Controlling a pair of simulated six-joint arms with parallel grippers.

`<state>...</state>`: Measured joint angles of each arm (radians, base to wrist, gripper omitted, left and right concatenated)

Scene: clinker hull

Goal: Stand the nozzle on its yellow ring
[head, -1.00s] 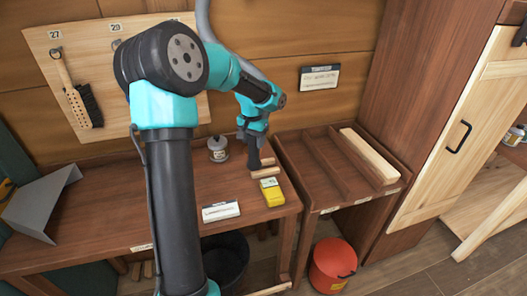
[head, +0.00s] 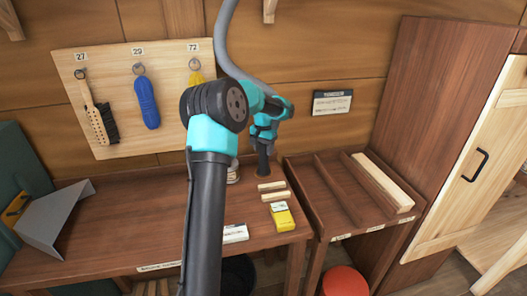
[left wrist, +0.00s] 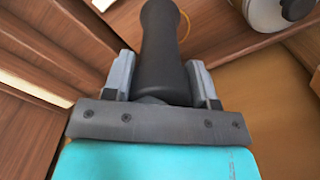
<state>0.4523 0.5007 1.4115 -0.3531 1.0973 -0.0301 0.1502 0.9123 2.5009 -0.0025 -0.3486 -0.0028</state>
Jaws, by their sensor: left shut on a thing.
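My left gripper (head: 264,139) is shut on the dark nozzle (head: 263,160) and holds it roughly upright, low over the back right of the workbench. A thin curve of the yellow ring (left wrist: 190,38) shows on the bench beside the nozzle's far end; the rest is hidden. I cannot tell whether the nozzle touches the bench. My right gripper is not in view.
Wooden sticks (head: 275,196) and a yellow box (head: 282,217) lie in front of the nozzle. A lidded tin (left wrist: 265,12) stands near it, mostly hidden by my arm in the head view. A divided tray (head: 334,188) is to the right. A grey hose (head: 226,50) hangs behind.

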